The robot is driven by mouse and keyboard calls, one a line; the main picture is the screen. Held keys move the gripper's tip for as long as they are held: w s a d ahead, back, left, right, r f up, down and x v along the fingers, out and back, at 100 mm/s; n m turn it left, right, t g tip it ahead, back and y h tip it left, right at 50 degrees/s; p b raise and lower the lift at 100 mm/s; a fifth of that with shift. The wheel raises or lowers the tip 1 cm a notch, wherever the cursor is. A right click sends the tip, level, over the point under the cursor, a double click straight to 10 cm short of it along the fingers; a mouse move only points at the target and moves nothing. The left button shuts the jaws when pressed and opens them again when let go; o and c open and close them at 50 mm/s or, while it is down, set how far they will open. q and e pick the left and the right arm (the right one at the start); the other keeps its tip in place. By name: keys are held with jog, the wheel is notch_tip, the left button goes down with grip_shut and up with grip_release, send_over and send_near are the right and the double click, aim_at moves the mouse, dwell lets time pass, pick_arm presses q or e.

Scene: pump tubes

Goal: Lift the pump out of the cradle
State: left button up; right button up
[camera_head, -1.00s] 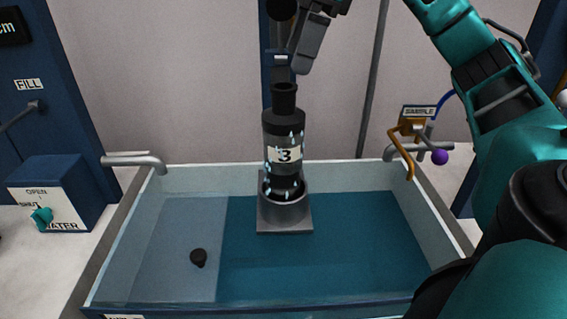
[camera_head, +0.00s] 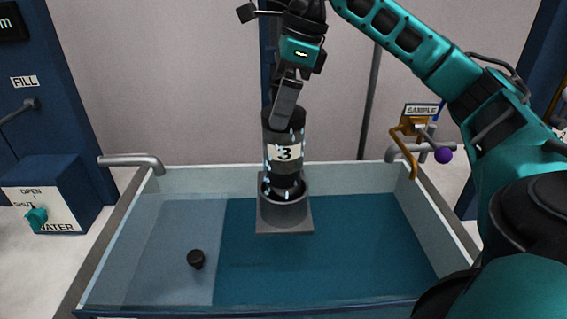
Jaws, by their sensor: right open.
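The pump (camera_head: 284,153) is a dark cylinder with a white label marked 3 and light blue drops on its sides. It stands upright with its lower end in the grey round cradle (camera_head: 284,212), which sits on a square plate in the tank. My right gripper (camera_head: 284,104) points down at the top of the pump, and a grey finger hides the pump's narrow neck. The gripper is open; whether a finger touches the neck cannot be told. My left gripper is not in view.
The water tank (camera_head: 345,178) has raised walls around the cradle. A small black plug (camera_head: 196,259) lies at its left. A grey spout (camera_head: 131,162) reaches over the left rim. An orange sample tap (camera_head: 404,150) with a purple knob stands at the right rim. A blue water valve box (camera_head: 62,195) stands at left.

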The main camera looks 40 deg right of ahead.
grip_shut()
jog(key=shift+w+r, duration=0.1)
jog(key=shift+r, duration=0.15)
dwell(0.8)
